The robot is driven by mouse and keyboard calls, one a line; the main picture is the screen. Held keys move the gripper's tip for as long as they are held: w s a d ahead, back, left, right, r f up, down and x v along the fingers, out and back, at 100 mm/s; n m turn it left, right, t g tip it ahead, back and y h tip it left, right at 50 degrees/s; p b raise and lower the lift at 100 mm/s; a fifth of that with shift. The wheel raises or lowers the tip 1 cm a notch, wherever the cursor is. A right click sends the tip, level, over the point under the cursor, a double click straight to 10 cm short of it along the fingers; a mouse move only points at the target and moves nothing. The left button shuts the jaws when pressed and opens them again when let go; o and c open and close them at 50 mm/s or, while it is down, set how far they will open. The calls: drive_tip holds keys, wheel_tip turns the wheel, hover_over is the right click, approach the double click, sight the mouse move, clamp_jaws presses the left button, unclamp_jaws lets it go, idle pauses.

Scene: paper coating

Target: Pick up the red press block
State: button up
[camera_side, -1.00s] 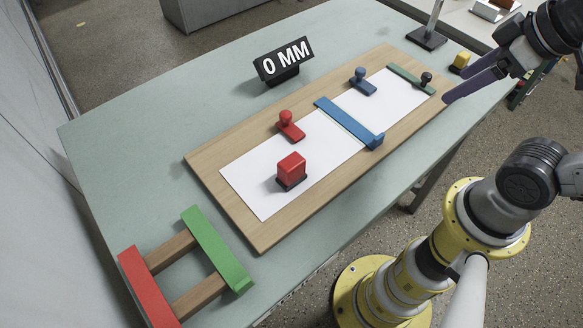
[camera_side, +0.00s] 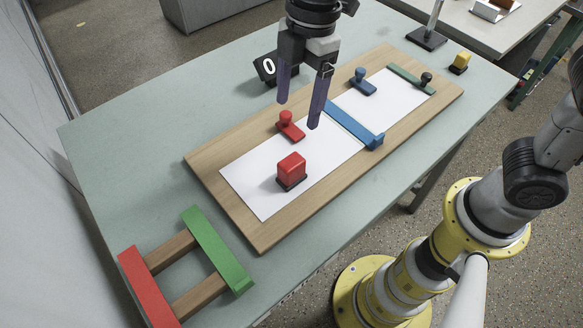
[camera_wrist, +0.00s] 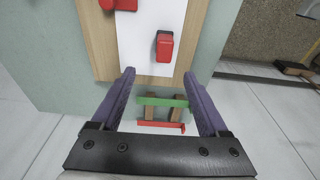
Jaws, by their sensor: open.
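The red press block (camera_side: 291,168) with a dark base sits on the near-left part of the white paper (camera_side: 255,187) in the side view. It also shows in the wrist view (camera_wrist: 164,47), beyond the fingers and right of centre. My gripper (camera_side: 297,113) is open and empty, above the board near the red knobbed piece (camera_side: 290,127), behind and above the block. Its purple fingers (camera_wrist: 170,75) are well apart in the wrist view, and nothing is between them at close range.
The wooden board (camera_side: 240,232) carries the paper, a blue crossbar (camera_side: 350,123), a blue knobbed piece (camera_side: 361,84) and a green bar (camera_side: 411,79). A red and green frame (camera_side: 218,248) lies at the left.

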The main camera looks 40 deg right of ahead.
hover_over(291, 161)
drive_tip(key=d, duration=0.1)
drive_tip(key=f, duration=0.8)
drive_tip(key=shift+w, duration=0.35)
drive_tip(key=shift+s+a+f, duration=0.15)
drive_tip(key=shift+f, duration=0.75)
drive_tip(key=shift+s+a+f, duration=0.1)
drive_tip(key=shift+a+f, duration=0.05)
drive_tip(key=shift+f, duration=0.75)
drive_tip(key=shift+s+a+f, duration=0.15)
drive_tip(key=shift+f, duration=0.75)
clamp_jaws()
